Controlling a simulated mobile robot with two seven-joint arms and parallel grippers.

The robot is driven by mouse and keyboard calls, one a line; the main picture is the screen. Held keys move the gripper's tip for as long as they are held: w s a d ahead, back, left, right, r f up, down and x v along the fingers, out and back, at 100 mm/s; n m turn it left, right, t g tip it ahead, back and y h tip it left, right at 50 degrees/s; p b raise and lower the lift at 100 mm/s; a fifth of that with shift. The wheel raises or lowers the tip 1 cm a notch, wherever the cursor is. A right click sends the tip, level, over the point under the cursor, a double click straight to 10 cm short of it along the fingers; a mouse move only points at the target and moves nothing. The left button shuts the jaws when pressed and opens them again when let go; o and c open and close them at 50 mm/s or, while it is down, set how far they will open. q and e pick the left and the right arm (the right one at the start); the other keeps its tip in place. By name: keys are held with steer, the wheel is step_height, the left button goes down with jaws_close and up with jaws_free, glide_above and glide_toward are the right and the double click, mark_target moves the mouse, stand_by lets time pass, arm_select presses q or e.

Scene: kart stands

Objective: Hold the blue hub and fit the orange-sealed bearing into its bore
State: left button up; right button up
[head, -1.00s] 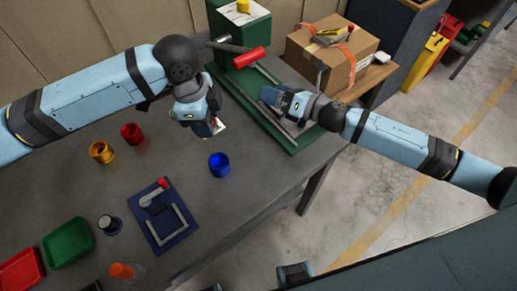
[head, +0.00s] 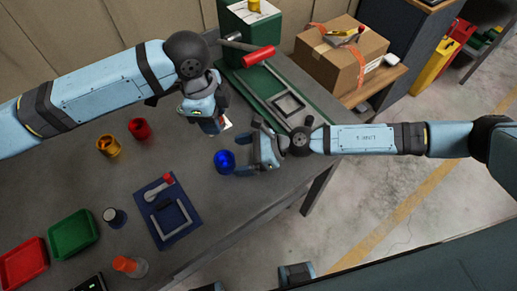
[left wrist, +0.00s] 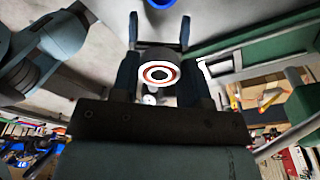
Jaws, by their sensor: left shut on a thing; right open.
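The blue hub (head: 224,160) stands on the grey table near its front edge; part of its blue ring shows at the top of the left wrist view (left wrist: 161,3). My left gripper (head: 212,123) is over the table behind the hub. In the left wrist view it is shut on the bearing (left wrist: 158,73), a short ring with an orange-red seal around a dark centre. In the head view the gripper hides the bearing. My right gripper (head: 248,147) is open just right of the hub, its fingers spread towards it and apart from it.
A red hub (head: 139,129) and a yellow one (head: 109,146) stand to the left. A blue mat (head: 165,222) with tools lies in front. Green (head: 73,234) and red (head: 24,262) trays are at the left. A green press (head: 290,105) stands behind my right gripper.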

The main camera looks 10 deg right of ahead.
mark_target(221, 160)
steer(key=x, duration=0.5)
steer(key=shift+w+a+f, duration=0.1)
steer(key=shift+a+f, duration=0.05)
steer(key=shift+a, duration=0.2)
steer(key=shift+c, duration=0.2)
steer(key=c, duration=1.2)
